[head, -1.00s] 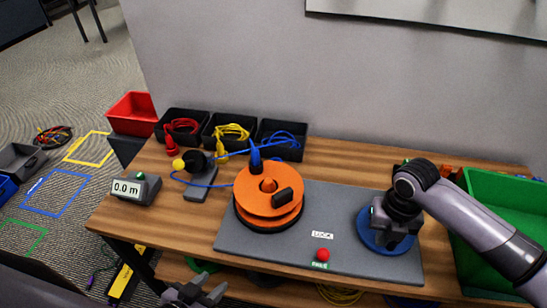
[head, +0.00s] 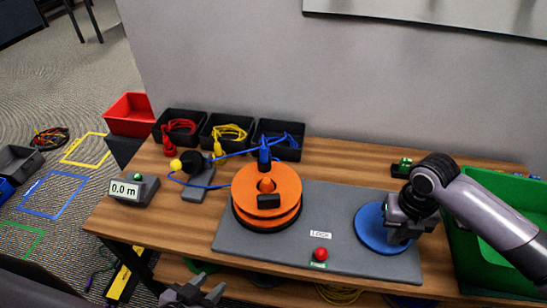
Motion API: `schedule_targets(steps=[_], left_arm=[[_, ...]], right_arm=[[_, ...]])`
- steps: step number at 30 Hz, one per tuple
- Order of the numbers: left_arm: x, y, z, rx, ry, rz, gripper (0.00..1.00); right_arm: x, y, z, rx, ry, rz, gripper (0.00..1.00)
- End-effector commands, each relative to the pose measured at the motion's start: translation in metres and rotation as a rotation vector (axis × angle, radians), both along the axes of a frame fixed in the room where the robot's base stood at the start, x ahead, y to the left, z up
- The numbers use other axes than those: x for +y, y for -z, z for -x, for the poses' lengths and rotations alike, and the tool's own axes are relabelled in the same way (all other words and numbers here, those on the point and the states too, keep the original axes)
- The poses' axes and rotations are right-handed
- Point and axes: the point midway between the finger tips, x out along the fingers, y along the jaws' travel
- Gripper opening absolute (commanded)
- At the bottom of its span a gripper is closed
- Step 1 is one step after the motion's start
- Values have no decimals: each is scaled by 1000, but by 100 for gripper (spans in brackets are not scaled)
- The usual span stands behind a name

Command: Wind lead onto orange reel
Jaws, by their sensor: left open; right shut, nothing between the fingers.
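The orange reel (head: 283,188) stands on the grey mat, with a black handle (head: 269,201) on its front side. A blue plug (head: 264,153) sits upright at the reel's back edge. From it the blue lead (head: 236,153) runs left to the black guide with a yellow knob (head: 176,164); a loop of it lies on the table. The meter (head: 132,190) reads 0.0 m. My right gripper (head: 398,239) is shut and empty, over the right part of the blue disc (head: 369,231). My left gripper (head: 196,294) is open and empty, low at the table's front edge.
Black bins with red (head: 182,119), yellow (head: 229,124) and blue leads (head: 291,127) line the back. A red bin (head: 128,112) is at the left and a green crate (head: 480,245) at the right. A red button (head: 321,253) is on the mat's front (head: 265,249).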

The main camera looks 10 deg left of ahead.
Motion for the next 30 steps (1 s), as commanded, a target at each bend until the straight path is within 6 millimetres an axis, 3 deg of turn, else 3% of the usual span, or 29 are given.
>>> schedule_targets(steps=[15, 30], left_arm=[[0, 0, 0, 0, 0, 0, 43], [0, 0, 0, 0, 0, 0, 43]], right_arm=[[0, -49, 0, 0, 0, 0, 0], [0, -51, 0, 1, 0, 0, 0]])
